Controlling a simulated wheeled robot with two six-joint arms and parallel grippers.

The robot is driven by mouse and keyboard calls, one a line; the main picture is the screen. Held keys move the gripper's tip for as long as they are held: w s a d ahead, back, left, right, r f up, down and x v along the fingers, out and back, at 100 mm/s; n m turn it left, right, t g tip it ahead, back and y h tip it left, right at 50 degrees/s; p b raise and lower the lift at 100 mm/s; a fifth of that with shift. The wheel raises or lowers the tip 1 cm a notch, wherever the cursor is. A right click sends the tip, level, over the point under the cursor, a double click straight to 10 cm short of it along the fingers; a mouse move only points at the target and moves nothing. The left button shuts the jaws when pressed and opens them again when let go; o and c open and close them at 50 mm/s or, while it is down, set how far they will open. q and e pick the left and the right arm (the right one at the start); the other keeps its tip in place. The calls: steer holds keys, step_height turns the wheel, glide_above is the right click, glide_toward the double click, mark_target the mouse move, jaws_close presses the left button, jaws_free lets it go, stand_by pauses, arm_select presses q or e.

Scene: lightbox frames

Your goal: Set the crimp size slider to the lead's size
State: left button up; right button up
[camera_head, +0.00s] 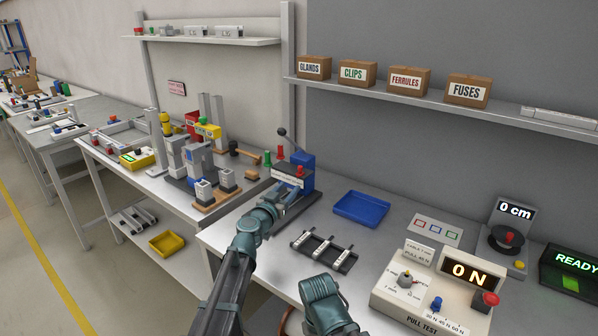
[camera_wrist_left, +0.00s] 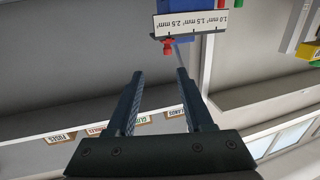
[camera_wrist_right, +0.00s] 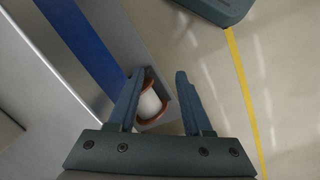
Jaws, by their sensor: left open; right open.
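In the left wrist view a white scale plate (camera_wrist_left: 205,20) shows upside down, marked 1.0, 1.5 and 2.5 mm². A red slider knob (camera_wrist_left: 168,46) sits near its left end there; the exact mark is hard to tell. My left gripper (camera_head: 291,190) is open and empty in front of the press, its tips (camera_wrist_left: 160,74) short of the knob. My right gripper (camera_wrist_right: 160,72) is open and empty. I cannot make out the lead's size.
The pull tester (camera_head: 435,290) is at right. A white spool with orange rims (camera_wrist_right: 150,104) is beyond the right gripper. A shelf of labelled boxes (camera_head: 408,82) hangs above.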

mark_target(299, 169)
arm_select(q)
steer(key=shift+w+a+y, duration=0.3)
steer(key=shift+w+a, duration=0.15)
steer(key=shift+a, duration=0.05)
steer(key=shift+w+r, duration=0.1)
steer(key=x, duration=1.3)
steer(key=shift+w+d+r, duration=0.15)
steer(key=shift+w+d, duration=0.05)
steer(key=shift+w, duration=0.05)
jaws_close()
stand_by(0.6)
